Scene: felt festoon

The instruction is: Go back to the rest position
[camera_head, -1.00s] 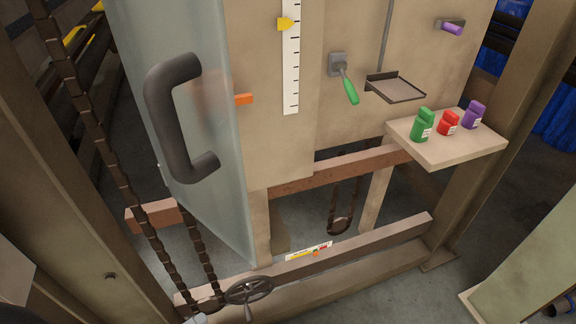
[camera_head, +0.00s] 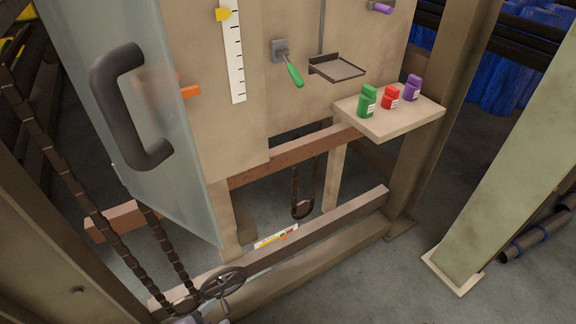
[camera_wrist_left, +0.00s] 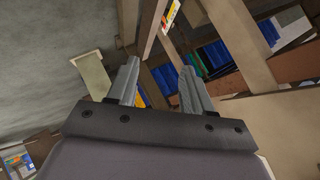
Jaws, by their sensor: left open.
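My left gripper (camera_wrist_left: 160,68) shows in the left wrist view with its two grey fingers apart and nothing between them. In the head view only a small grey piece shows at the bottom edge, by the handwheel (camera_head: 222,283); I cannot tell its jaws there. My right gripper is not in view. The tall panel carries a glass door with a dark handle (camera_head: 128,105), a white scale (camera_head: 234,60) with a yellow pointer (camera_head: 223,15), and a green-handled lever (camera_head: 293,74).
A shelf (camera_head: 390,122) holds a green bottle (camera_head: 367,101), a red bottle (camera_head: 390,97) and a purple bottle (camera_head: 412,88). A small tray (camera_head: 338,69) is empty. Chains (camera_head: 88,205) hang at the left. A pale post (camera_head: 500,160) stands right, with open floor before it.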

